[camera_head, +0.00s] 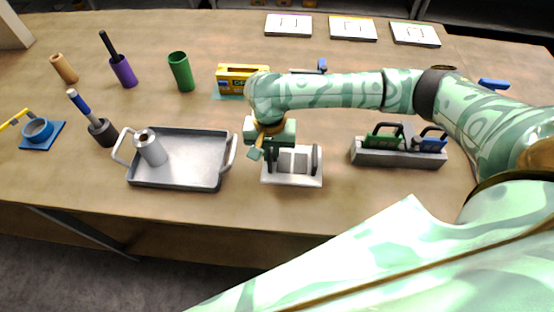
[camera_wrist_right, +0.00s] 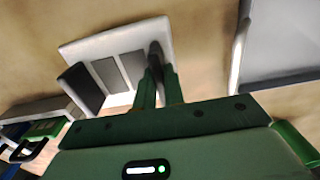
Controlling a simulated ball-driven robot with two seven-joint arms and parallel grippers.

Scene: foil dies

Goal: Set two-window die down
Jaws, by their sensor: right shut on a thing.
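The two-window die (camera_head: 292,179) is a pale plate with two grey windows and a dark upright grip at each end. It lies level at the front middle of the table; I cannot tell whether its underside touches the wood. It also shows in the right wrist view (camera_wrist_right: 100,46). My right gripper (camera_head: 259,152) is shut on the die's left grip, and its fingers (camera_wrist_right: 160,88) close around that dark upright in the right wrist view. The fingers partly hide this grip. My left gripper is not in view.
A grey tray (camera_head: 190,184) with a metal cylinder (camera_head: 152,149) stands close left of the die. A grey rack (camera_head: 397,157) with green and blue handled pieces stands to the right. A yellow box (camera_head: 241,75) is behind. Bare table lies between die and rack.

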